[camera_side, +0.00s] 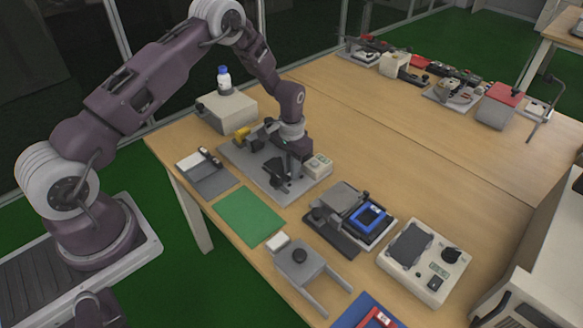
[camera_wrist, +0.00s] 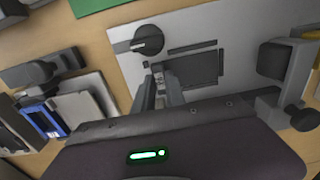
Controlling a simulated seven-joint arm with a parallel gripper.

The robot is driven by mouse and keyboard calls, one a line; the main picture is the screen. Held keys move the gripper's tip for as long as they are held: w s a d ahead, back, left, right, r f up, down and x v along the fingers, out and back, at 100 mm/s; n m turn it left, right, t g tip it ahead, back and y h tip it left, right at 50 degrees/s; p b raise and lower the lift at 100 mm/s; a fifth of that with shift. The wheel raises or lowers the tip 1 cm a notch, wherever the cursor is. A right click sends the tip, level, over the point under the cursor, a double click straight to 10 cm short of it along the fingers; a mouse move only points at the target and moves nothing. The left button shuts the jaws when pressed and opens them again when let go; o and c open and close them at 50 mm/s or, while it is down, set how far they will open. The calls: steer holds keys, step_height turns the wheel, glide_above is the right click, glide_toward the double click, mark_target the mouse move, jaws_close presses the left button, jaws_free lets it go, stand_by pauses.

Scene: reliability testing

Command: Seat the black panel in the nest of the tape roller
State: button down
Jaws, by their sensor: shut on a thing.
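The tape roller is a grey base plate (camera_side: 236,155) with black fittings. It also fills the upper middle of the wrist view (camera_wrist: 130,68), with a round black knob (camera_wrist: 148,40) on it. The dark rectangular panel (camera_wrist: 203,70) lies at or just above the plate, beside slot-like dark bars. My gripper (camera_wrist: 162,72) is shut on the panel's left edge in the wrist view. In the side view my gripper (camera_side: 283,158) is low over the plate. I cannot tell whether the panel is down in the nest, as its underside is hidden.
A black bracket (camera_wrist: 275,60) stands right of the panel in the wrist view. A green mat (camera_side: 250,215), a device with a blue frame (camera_side: 370,216) and a grey box (camera_side: 228,108) surround the roller. The table's right half has free room.

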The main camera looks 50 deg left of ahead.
steer(key=shift+f, duration=0.2)
steer(key=c, duration=1.3)
jaws_free()
steer(key=shift+r, duration=0.1)
steer(key=shift+r, duration=2.9)
